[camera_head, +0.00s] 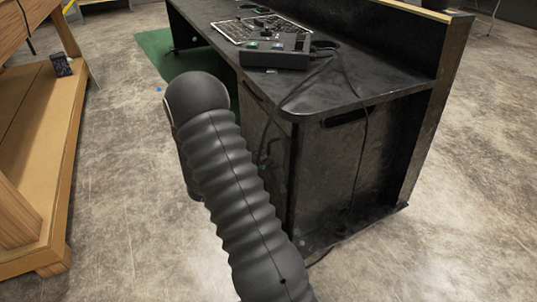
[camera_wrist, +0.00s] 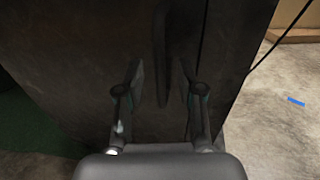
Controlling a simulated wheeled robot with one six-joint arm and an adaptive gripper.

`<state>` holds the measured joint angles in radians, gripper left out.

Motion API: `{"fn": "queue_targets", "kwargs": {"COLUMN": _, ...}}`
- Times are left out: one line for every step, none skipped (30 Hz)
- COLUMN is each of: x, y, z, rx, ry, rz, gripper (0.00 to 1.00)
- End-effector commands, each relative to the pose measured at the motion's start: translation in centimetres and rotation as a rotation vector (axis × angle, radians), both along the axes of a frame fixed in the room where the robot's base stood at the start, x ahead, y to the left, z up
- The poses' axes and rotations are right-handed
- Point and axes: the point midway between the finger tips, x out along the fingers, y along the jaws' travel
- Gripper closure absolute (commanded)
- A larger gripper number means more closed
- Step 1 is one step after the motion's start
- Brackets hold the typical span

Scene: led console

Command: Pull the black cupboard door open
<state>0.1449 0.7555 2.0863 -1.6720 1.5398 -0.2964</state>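The black cupboard door (camera_wrist: 85,65) fills most of the wrist view as a dark, worn panel. A dark upright strip (camera_wrist: 164,45), which may be its handle, runs down the panel between my fingers. My gripper (camera_wrist: 160,82) is open, with one finger on each side of the strip's line and a gap between them. I cannot tell whether the fingertips touch the panel. In the head view, the cupboard front (camera_head: 276,165) shows under the desk top, partly hidden by my arm. My gripper is hidden there behind my arm.
A control box (camera_head: 273,53) and keyboard-like panel (camera_head: 255,28) sit on the black desk (camera_head: 380,82). Cables hang down its end. A wooden bench (camera_head: 35,150) stands at the left. A green mat (camera_head: 157,55) lies behind my arm. Concrete floor (camera_head: 125,180) is clear between bench and desk.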

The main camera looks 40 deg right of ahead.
Motion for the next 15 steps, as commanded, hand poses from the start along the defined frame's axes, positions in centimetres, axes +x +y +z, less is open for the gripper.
{"fn": "queue_targets", "kwargs": {"x": -0.1, "y": -0.7, "z": 0.0, "rx": 0.001, "ry": 0.000, "rz": -0.003, "gripper": 0.63}}
{"fn": "queue_targets", "kwargs": {"x": -0.1, "y": -1.1, "z": 0.0, "rx": 0.001, "ry": -0.001, "rz": -0.003, "gripper": 0.63}}
{"fn": "queue_targets", "kwargs": {"x": -0.1, "y": -1.5, "z": 0.0, "rx": 0.000, "ry": -0.001, "rz": -0.002, "gripper": 0.63}}
{"fn": "queue_targets", "kwargs": {"x": -0.1, "y": -1.7, "z": 0.0, "rx": 0.000, "ry": -0.001, "rz": -0.002, "gripper": 0.63}}
{"fn": "queue_targets", "kwargs": {"x": -0.1, "y": -1.9, "z": 0.0, "rx": 0.000, "ry": -0.001, "rz": -0.002, "gripper": 0.63}}
{"fn": "queue_targets", "kwargs": {"x": -0.1, "y": -2.2, "z": 0.0, "rx": 0.000, "ry": -0.001, "rz": -0.002, "gripper": 0.63}}
{"fn": "queue_targets", "kwargs": {"x": -0.1, "y": -2.3, "z": 0.0, "rx": 0.000, "ry": -0.001, "rz": -0.002, "gripper": 0.63}}
{"fn": "queue_targets", "kwargs": {"x": -0.1, "y": -2.4, "z": 0.0, "rx": 0.000, "ry": -0.001, "rz": -0.002, "gripper": 0.63}}
{"fn": "queue_targets", "kwargs": {"x": -0.1, "y": -2.5, "z": 0.0, "rx": 0.000, "ry": -0.001, "rz": -0.001, "gripper": 0.63}}
{"fn": "queue_targets", "kwargs": {"x": -0.1, "y": -2.5, "z": 0.0, "rx": 0.000, "ry": 0.000, "rz": -0.001, "gripper": 0.63}}
{"fn": "queue_targets", "kwargs": {"x": -0.1, "y": -2.6, "z": 0.0, "rx": 0.000, "ry": -0.001, "rz": 0.000, "gripper": 0.63}}
{"fn": "queue_targets", "kwargs": {"x": -0.1, "y": -2.6, "z": 0.0, "rx": 0.000, "ry": 0.000, "rz": 0.000, "gripper": 0.63}}
{"fn": "queue_targets", "kwargs": {"x": -0.1, "y": -2.6, "z": 0.0, "rx": 0.000, "ry": 0.000, "rz": 0.000, "gripper": 0.63}}
{"fn": "queue_targets", "kwargs": {"x": -0.1, "y": -2.6, "z": 0.0, "rx": 0.000, "ry": 0.000, "rz": 0.000, "gripper": 0.63}}
{"fn": "queue_targets", "kwargs": {"x": -0.1, "y": -2.6, "z": 0.0, "rx": 0.000, "ry": 0.000, "rz": 0.000, "gripper": 0.63}}
